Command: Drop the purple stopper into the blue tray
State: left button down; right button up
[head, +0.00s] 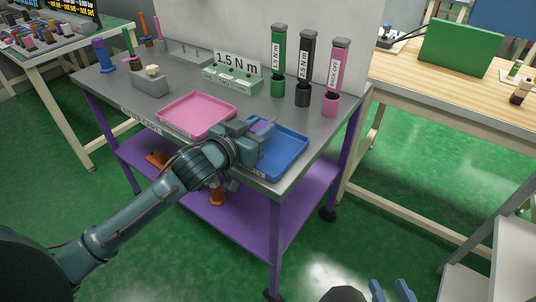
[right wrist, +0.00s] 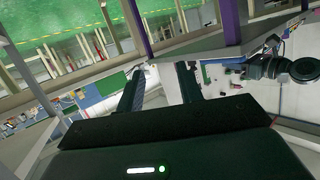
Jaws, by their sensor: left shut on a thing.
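The blue tray (head: 290,160) lies on the grey top of the cart, near its front right corner. My left gripper (head: 257,131) reaches over the tray's left part and is shut on the purple stopper (head: 263,126). The stopper is partly hidden by the jaws; its exact height above the tray floor is hard to tell. My right gripper (head: 391,290) shows at the bottom edge of the head view, away from the cart. Its two fingers stand apart in the right wrist view (right wrist: 160,85), with nothing between them.
A pink tray (head: 196,113) lies left of the blue one. Green, black and pink upright tools (head: 305,70) stand behind the blue tray. A wooden bench (head: 450,85) is to the right.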

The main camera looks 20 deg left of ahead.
pick_arm(q)
jog(key=shift+f, duration=0.45)
jog(key=c, duration=1)
grip_release()
